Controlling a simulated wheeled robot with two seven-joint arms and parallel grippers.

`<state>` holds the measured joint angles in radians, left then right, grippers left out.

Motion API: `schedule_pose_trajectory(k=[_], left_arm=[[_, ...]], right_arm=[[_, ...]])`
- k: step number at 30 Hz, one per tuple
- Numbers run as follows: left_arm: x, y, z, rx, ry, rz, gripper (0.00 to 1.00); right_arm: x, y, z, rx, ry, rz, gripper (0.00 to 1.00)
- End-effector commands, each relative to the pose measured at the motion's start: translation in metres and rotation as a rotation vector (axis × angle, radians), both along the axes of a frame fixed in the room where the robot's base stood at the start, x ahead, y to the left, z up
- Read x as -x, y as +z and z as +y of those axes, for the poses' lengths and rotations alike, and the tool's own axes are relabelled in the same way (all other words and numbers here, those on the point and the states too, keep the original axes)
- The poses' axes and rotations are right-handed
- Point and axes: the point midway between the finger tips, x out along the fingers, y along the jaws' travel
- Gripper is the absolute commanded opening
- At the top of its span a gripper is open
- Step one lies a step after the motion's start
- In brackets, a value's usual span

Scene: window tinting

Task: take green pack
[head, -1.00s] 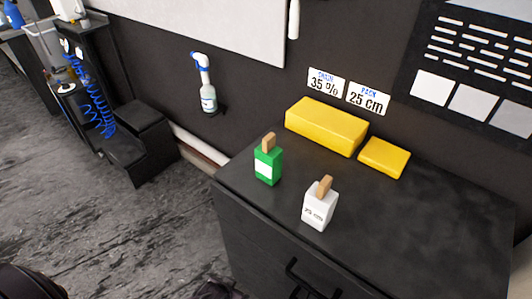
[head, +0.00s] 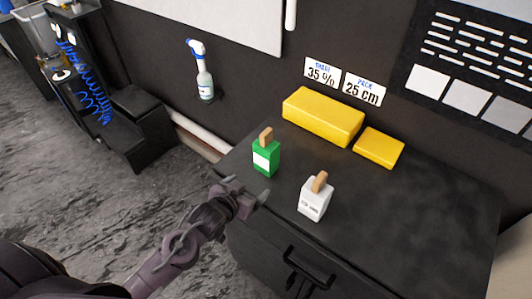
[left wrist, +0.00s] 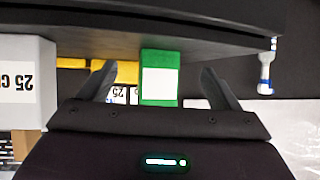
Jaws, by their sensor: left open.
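The green pack (head: 266,157) is a small upright box with a white label and a tan tab on top. It stands near the left corner of the dark cabinet top (head: 400,215). My left gripper (head: 250,193) is open and empty, just in front of the pack and apart from it. In the left wrist view, which is upside down, the green pack (left wrist: 160,72) shows between the two spread fingers (left wrist: 155,85), beyond their tips. A white pack (head: 315,199) marked 25 stands to its right; it also shows at the left of the wrist view (left wrist: 22,82). My right gripper is not in view.
A large yellow block (head: 323,116) and a smaller yellow one (head: 379,147) lie at the back of the cabinet top. Two signs (head: 343,82) are on the wall behind. A spray bottle (head: 203,78) is at the wall. The right of the top is clear.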

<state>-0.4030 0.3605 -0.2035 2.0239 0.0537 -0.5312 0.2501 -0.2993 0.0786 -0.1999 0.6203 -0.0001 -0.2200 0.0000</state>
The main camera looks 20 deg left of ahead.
Motion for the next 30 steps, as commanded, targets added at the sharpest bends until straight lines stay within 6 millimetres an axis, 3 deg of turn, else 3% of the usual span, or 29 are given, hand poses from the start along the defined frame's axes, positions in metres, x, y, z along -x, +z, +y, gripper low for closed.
schedule_pose_trajectory(k=[6,12,17,30], left_arm=[[-0.031,0.019,0.007,0.060,-0.069,-0.244,0.85],[-0.045,0.041,0.014,0.131,-0.159,-0.450,0.85],[-0.049,0.049,0.014,0.155,-0.190,-0.506,0.85],[-0.093,0.051,-0.009,0.157,-0.189,-0.509,0.85]], right_arm=[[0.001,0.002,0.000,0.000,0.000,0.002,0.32],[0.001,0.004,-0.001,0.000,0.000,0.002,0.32],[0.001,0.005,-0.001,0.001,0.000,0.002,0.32],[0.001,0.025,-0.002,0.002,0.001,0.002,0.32]])
